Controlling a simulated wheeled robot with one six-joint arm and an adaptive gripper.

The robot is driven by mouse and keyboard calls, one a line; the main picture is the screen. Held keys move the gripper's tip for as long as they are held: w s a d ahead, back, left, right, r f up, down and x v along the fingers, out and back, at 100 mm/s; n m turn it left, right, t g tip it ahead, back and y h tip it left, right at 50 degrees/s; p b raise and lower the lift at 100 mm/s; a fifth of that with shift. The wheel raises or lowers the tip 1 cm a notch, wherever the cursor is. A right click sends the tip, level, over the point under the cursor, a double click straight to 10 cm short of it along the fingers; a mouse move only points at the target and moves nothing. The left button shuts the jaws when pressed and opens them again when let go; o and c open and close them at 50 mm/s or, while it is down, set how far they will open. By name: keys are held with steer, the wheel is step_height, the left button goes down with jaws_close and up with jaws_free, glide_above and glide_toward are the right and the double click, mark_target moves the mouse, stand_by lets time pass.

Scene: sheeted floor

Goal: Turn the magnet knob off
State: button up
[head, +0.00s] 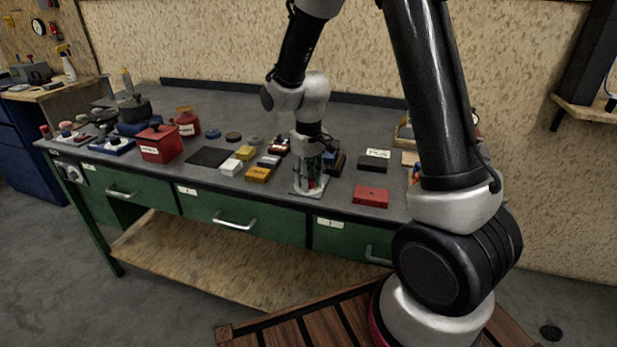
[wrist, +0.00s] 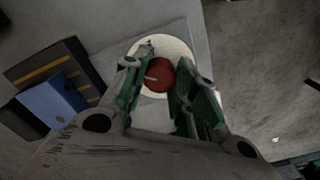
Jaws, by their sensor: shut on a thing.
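The magnet knob (wrist: 160,74) is round and red with a short white pointer mark, which points to the left in the wrist view. It sits on a pale round dial (wrist: 172,46) on a grey plate. My gripper (wrist: 159,84) has its green fingers on both sides of the knob and is shut on it. In the head view my gripper (head: 311,176) points down over the grey plate (head: 297,192) near the bench's front edge. There the fingers mostly hide the knob. Any lettering on the dial cannot be read.
A flat red box (head: 371,196) lies right of my gripper, and a black box (head: 374,164) lies behind it. Yellow blocks (head: 257,174) and a dark mat (head: 209,157) lie to the left. A red box (head: 160,143) stands farther left. The bench's back middle is clear.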

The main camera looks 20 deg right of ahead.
steer(key=n, duration=0.3)
steer(key=shift+n, duration=2.1)
steer(key=shift+o, duration=0.2)
steer(key=shift+c, duration=0.2)
steer(key=o, duration=1.1)
steer(key=shift+c, duration=0.2)
steer(key=shift+r, duration=0.1)
step_height(320, 180, up, 12)
